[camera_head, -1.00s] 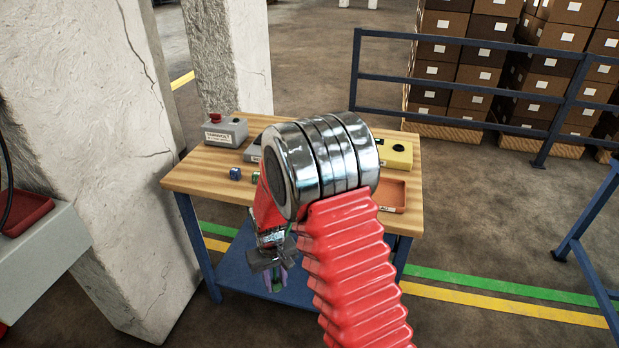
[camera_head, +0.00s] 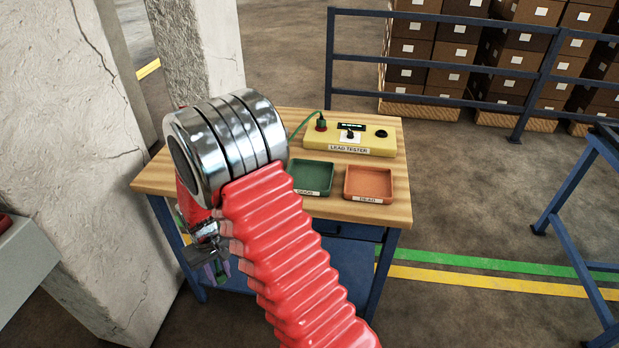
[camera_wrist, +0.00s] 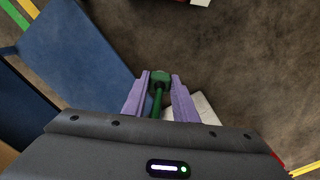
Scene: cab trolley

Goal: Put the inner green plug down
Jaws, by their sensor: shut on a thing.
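In the wrist view my gripper (camera_wrist: 161,80) is shut on a green plug (camera_wrist: 160,77), its purple fingers on either side of it. A green stem or lead runs back from the plug between the fingers. The plug is held in the air, with blue metal and bare floor below. In the head view my gripper (camera_head: 217,270) hangs low in front of the wooden-topped trolley (camera_head: 390,214), below its top, and the plug cannot be made out there.
A yellow lead tester (camera_head: 350,138) stands on the trolley top, with a green lead (camera_head: 303,126) at its left socket. My arm hides the top's left. A concrete pillar (camera_head: 95,150) stands left.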

